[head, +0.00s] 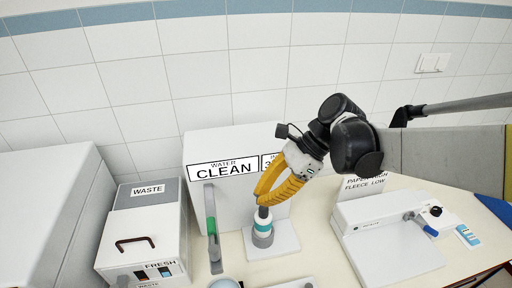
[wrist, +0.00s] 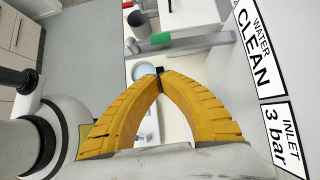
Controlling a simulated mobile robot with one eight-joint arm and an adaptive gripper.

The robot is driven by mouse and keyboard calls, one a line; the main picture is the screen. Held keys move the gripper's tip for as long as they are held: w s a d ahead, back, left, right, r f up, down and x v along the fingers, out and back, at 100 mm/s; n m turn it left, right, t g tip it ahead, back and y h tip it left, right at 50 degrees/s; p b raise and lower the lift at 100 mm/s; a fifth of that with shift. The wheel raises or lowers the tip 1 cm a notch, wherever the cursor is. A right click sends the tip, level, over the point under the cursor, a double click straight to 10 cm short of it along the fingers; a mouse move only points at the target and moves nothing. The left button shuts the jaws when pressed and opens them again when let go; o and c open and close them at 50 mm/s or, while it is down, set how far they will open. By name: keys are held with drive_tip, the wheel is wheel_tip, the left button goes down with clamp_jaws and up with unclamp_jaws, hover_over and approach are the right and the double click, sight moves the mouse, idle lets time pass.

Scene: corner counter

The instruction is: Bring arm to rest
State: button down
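My gripper (head: 262,198) has two yellow ribbed fingers that point down in front of the white box labelled WATER CLEAN. In the wrist view the fingertips (wrist: 160,77) come together, with a small dark piece where they meet. In the head view the tips appear right at the top of a small white and grey cylinder (head: 263,229) with a teal band, which is upright over a white base plate (head: 285,240). I cannot tell whether the tips touch it. My arm reaches in from the right, above the counter.
The white WATER CLEAN box (head: 205,145) stands close behind the gripper. A green-handled bar (head: 211,225) is to its left, beside a WASTE/FRESH unit (head: 145,230). A white device (head: 385,240) is at right. The tiled wall (head: 110,75) closes the back.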

drive_tip(key=s+d+f+n+t+h+b, duration=0.3)
drive_tip(key=d+f+n+t+b, duration=0.1)
drive_tip(key=d+f+n+b, duration=0.3)
drive_tip(key=s+d+f+n+t+h+b, duration=0.4)
drive_tip(key=d+f+n+b, duration=0.4)
drive_tip(key=d+f+b, duration=0.3)
drive_tip(key=shift+s+d+t+b, duration=0.3)
drive_tip(key=shift+t+b, duration=0.3)
drive_tip(key=shift+t, duration=0.1)
idle(0.6)
